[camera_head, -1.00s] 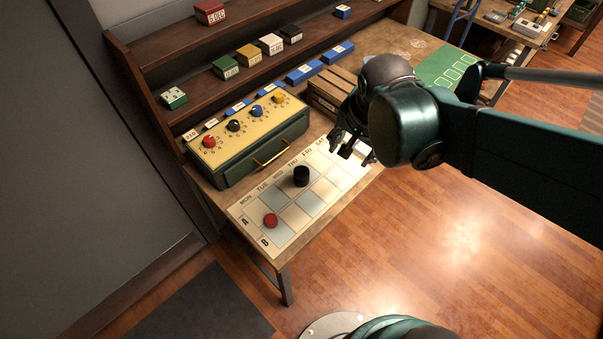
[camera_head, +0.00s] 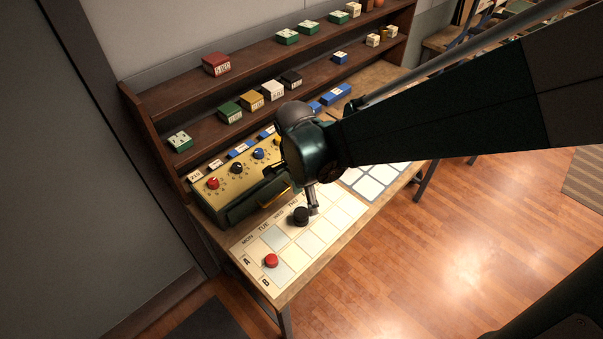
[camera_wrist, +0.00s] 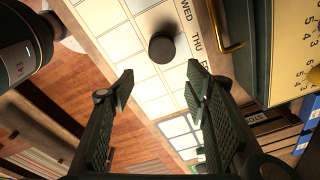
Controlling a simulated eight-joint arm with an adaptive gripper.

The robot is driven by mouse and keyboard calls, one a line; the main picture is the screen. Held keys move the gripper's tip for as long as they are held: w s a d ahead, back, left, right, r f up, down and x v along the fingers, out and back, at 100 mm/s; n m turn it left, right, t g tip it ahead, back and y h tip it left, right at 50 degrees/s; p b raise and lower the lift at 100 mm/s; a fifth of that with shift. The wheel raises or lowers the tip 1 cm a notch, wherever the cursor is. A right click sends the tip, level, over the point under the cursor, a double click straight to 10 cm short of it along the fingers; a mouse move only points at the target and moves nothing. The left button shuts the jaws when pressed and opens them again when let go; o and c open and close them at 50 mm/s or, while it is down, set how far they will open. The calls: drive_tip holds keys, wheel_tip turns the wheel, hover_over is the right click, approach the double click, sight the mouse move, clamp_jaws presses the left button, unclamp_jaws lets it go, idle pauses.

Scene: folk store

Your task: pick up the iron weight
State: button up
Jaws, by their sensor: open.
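The iron weight appears to be the short black cylinder (camera_head: 299,217) standing on the day-marked board (camera_head: 318,240), near the THU and FRI labels. In the wrist view the black cylinder (camera_wrist: 162,47) sits beyond my fingertips, roughly between their lines. My gripper (camera_wrist: 161,90) is open and empty, its two ridged fingers wide apart. In the head view my gripper (camera_head: 313,200) is just to the right of and behind the cylinder, partly hidden by my arm. I cannot tell its exact height above the board.
A red disc (camera_head: 271,261) lies on the board toward the near left. A green box with a yellow knob panel (camera_head: 222,184) and brass handle (camera_wrist: 223,32) stands close behind. Shelves (camera_head: 200,123) with small coloured boxes rise at the back.

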sight(300, 213)
drive_tip(key=shift+a+f+m+h+p, duration=0.15)
drive_tip(key=shift+a+f+m+p, duration=0.1)
drive_tip(key=shift+a+f+m, duration=0.35)
drive_tip(key=shift+a+f+m+h+p, duration=0.25)
drive_tip(key=shift+a+f, duration=0.2)
drive_tip(key=shift+a, duration=0.35)
drive_tip(key=shift+f, duration=0.1)
drive_tip(key=shift+d+f, duration=0.2)
drive_tip(key=shift+f, duration=0.95)
drive_tip(key=shift+f, duration=0.1)
drive_tip(key=shift+d+f+b, duration=0.2)
drive_tip(key=shift+f+b, duration=0.45)
drive_tip(key=shift+f, duration=1.9)
drive_tip(key=c, duration=1.4)
